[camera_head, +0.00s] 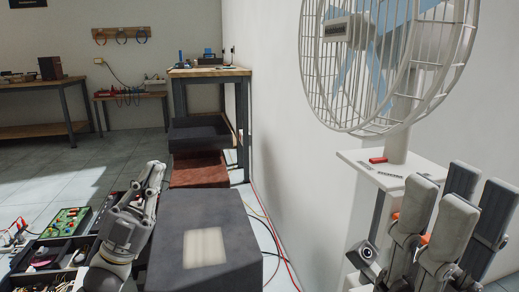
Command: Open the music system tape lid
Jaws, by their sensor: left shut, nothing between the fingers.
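No tape lid can be made out in the head view, and I cannot tell whether a music system is in the picture. My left gripper (154,178) is at the lower left, shut and empty, beside the far left edge of a large dark grey box (180,235). My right gripper (452,200) is large and close at the lower right, in front of the fan stand. Its pale finger pads point upward and overlap, so I cannot tell whether it is open or shut.
A caged fan (388,60) stands by the white wall on the right. Trays of parts and a green board (65,222) lie at the lower left. A workbench (210,72) stands behind. Cables run along the wall. Tiled floor (105,160) is clear at centre left.

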